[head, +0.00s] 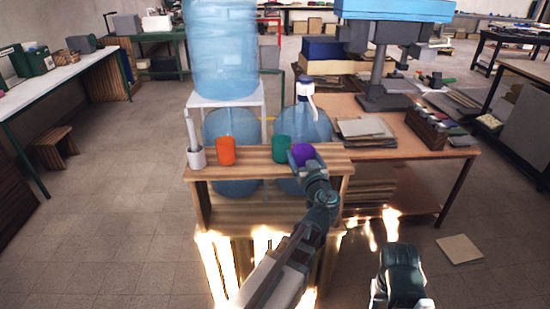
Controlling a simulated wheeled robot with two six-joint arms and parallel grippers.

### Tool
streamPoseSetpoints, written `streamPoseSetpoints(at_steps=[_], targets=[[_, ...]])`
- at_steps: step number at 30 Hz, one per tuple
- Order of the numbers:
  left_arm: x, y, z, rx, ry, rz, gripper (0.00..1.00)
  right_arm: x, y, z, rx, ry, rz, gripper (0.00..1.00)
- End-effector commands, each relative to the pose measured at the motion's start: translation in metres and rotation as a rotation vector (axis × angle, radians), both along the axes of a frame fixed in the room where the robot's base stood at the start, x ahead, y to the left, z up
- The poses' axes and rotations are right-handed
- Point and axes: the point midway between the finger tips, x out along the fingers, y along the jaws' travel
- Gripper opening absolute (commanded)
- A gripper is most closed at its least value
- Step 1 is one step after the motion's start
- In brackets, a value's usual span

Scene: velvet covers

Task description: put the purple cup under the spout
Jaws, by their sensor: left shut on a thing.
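The purple cup (303,153) is at the right part of the wooden stand's top (250,160). My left gripper (303,163) reaches it from the front and is shut on it, hiding its lower part. I cannot tell whether the cup touches the wood. A white pump with a spout (305,87) tops the blue jug (314,126) behind the cup, higher up in the picture. My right gripper (399,268) is low at the right, away from the cup; its fingers do not show clearly.
A green cup (281,148) stands close left of the purple cup. An orange cup (225,150) and a white holder with an upright stick (196,156) stand farther left. A large blue water bottle (221,50) rises behind. A cluttered wooden table (410,143) is at the right.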

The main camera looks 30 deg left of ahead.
Motion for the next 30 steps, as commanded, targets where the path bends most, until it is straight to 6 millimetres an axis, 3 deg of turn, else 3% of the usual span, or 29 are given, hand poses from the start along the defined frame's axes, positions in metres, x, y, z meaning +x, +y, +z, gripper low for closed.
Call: streamPoseSetpoints(at_steps=[3,10,20,30], targets=[[0.018,-0.030,0.000,0.000,0.000,-0.063,0.30,0.000,0.000,0.000,0.000,0.000,0.000,0.50],[0.030,-0.056,0.000,0.001,0.001,-0.118,0.30,0.000,0.000,0.000,0.000,0.000,0.000,0.50],[0.035,-0.056,-0.003,0.000,0.000,-0.121,0.30,0.000,0.000,-0.003,0.000,0.000,0.000,0.50],[0.054,-0.044,-0.012,0.000,0.000,-0.121,0.30,0.000,0.000,-0.012,0.000,0.000,0.000,0.50]])
